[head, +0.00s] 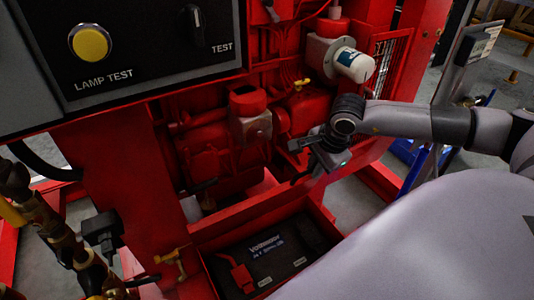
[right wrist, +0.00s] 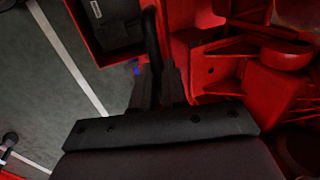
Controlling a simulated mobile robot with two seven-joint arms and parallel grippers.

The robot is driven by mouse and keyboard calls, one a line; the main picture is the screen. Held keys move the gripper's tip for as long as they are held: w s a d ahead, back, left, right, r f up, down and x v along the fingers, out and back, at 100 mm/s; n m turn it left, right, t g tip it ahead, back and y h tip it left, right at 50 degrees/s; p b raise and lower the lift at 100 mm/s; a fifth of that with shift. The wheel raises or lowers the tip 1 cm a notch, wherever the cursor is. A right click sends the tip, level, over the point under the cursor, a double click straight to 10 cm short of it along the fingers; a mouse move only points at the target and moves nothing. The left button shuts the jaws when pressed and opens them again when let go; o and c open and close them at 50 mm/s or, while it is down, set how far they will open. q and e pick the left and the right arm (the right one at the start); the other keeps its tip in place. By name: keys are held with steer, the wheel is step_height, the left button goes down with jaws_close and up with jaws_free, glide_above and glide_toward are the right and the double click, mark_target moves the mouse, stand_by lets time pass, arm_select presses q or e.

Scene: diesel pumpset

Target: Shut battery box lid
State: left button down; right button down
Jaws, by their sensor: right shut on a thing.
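The battery box (head: 207,270) is a red open-topped box low in the head view. The black battery (head: 268,252) inside is exposed, so the lid does not cover it. A red panel edge (head: 245,214) runs along the back of the box; I cannot clearly tell whether it is the lid. My right gripper (head: 302,176) is above the box's back right corner. In the right wrist view its fingers (right wrist: 158,88) are shut on a dark, slim, bar-like handle (right wrist: 152,42). The handle's attachment is unclear. The box also shows there at the upper left (right wrist: 100,48).
Red engine parts (head: 225,140) stand close behind the box. A control panel (head: 140,50) overhangs at the upper left. Pipe fittings (head: 75,245) stand at the left. A white-capped cylinder (head: 350,62) sticks out above my right gripper. Grey floor shows beyond the frame at right.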

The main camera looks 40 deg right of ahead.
steer(key=shift+s+f+b, duration=0.25)
steer(key=shift+s+b, duration=0.25)
steer(key=shift+s, duration=0.4)
steer(key=c, duration=1.1)
jaws_free()
steer(key=shift+a+r, duration=0.1)
steer(key=p+v, duration=0.1)
steer(key=v, duration=0.2)
steer(key=p+v, duration=0.2)
steer(key=v, duration=0.1)
steer(key=p+v, duration=0.2)
steer(key=v, duration=0.1)
steer(key=shift+w+r, duration=0.1)
steer(key=shift+w, duration=0.15)
